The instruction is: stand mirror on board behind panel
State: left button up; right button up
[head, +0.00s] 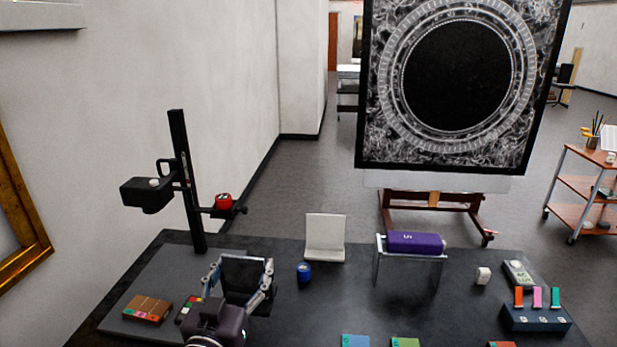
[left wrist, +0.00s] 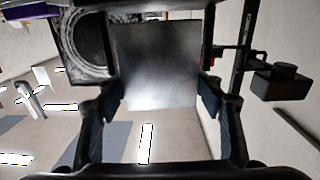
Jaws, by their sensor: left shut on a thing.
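My left gripper (head: 241,278) is shut on a dark, square, flat mirror (head: 247,274). It holds the mirror upright in front of the copy stand's right side. In the left wrist view the mirror (left wrist: 155,60) is a shiny grey plate between the two fingers of the gripper (left wrist: 158,95). A flat dark grey board (head: 165,268) lies under the copy stand, left of the gripper. I cannot tell whether the mirror's lower edge touches anything. A large black-and-white patterned panel (head: 460,85) stands on a wooden easel behind the table. My right gripper is not in view.
The copy stand's column (head: 187,190) rises left of the gripper, with a red item (head: 223,201) on its side arm. A brown box (head: 147,309), blue jar (head: 304,272), cream stand (head: 325,240) and purple case (head: 415,242) on a clear riser (head: 378,262) are nearby.

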pick_arm(q)
jog(key=s+f+b, duration=0.1)
jog(key=s+f, duration=0.3)
jog(key=s, duration=0.2)
jog(key=y+b, duration=0.1)
jog(key=b, duration=0.1)
send_near(245, 285)
jog(key=shift+n, duration=0.4)
jog(key=s+a+f, duration=0.1)
jog(key=s+f, duration=0.1)
jog(key=s, duration=0.1)
jog(key=shift+a, duration=0.4)
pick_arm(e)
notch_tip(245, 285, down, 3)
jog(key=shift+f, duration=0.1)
